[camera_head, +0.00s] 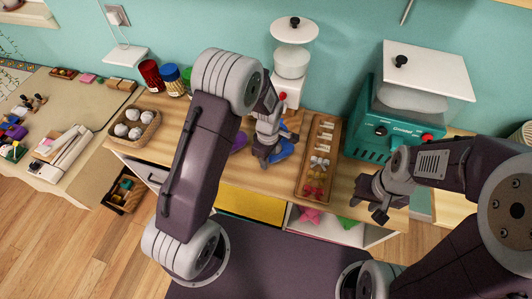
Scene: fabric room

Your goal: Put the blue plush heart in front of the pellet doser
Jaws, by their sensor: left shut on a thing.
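The blue plush heart (287,151) is partly hidden by my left gripper (267,158), which is shut on it. The gripper points down over the wooden counter, just in front of a white machine (291,92) with a red button and a round lid, which looks like the pellet doser. Whether the heart touches the counter cannot be told. My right gripper (371,200) is empty, with its fingers apart, near the counter's front edge and right of the wooden tray.
A wooden tray (303,190) with bows stands right of the heart, and a teal machine (382,130) behind it to the right. A purple item (240,142) is beside my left arm. A basket of white balls (151,133) and jars (171,78) stand left.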

